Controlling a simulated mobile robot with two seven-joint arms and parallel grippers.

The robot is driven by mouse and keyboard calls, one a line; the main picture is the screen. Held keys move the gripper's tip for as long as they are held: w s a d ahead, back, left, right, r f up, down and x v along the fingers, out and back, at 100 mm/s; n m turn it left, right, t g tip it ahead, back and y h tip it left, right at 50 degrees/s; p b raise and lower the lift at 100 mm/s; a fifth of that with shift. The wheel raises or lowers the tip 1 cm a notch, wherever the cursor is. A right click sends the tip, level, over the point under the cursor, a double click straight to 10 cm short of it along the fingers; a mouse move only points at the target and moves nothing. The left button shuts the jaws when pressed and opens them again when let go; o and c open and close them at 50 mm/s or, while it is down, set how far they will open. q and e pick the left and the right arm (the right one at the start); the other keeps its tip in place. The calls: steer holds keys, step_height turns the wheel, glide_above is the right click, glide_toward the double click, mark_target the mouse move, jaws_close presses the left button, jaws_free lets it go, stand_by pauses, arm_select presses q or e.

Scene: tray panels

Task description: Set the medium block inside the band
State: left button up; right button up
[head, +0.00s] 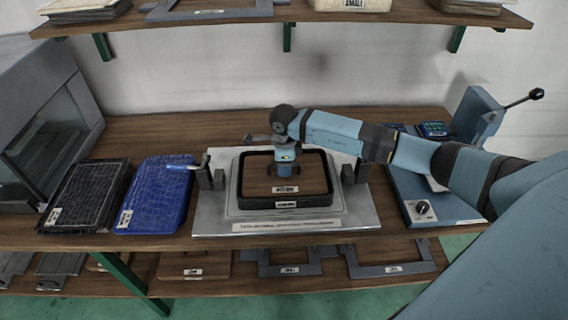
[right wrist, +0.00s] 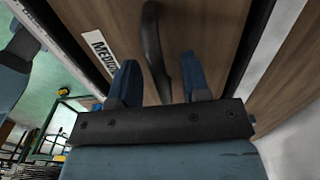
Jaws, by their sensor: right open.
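The medium block (head: 262,188) is a flat brown wooden board with a white label, in the middle of the bench. It lies within the black band (head: 244,203), a rounded rectangular frame on a grey metal plate. The right wrist view shows the block's wood face (right wrist: 215,45) with a label reading "MEDIU", and a dark curved handle (right wrist: 154,50) on it. My right gripper (head: 285,172) points down over the block. Its fingers (right wrist: 160,80) are open, one on each side of the handle. My left gripper is not in view.
Grey upright clamps (head: 211,178) stand at both sides of the plate. A blue textured panel (head: 157,198) and a black one (head: 84,198) lie to the left. A blue-grey device (head: 422,211) is at the right. Shelves above and below hold frames and boards.

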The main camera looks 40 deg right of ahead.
step_height(320, 180, up, 14)
stand_by(0.4)
stand_by(0.4)
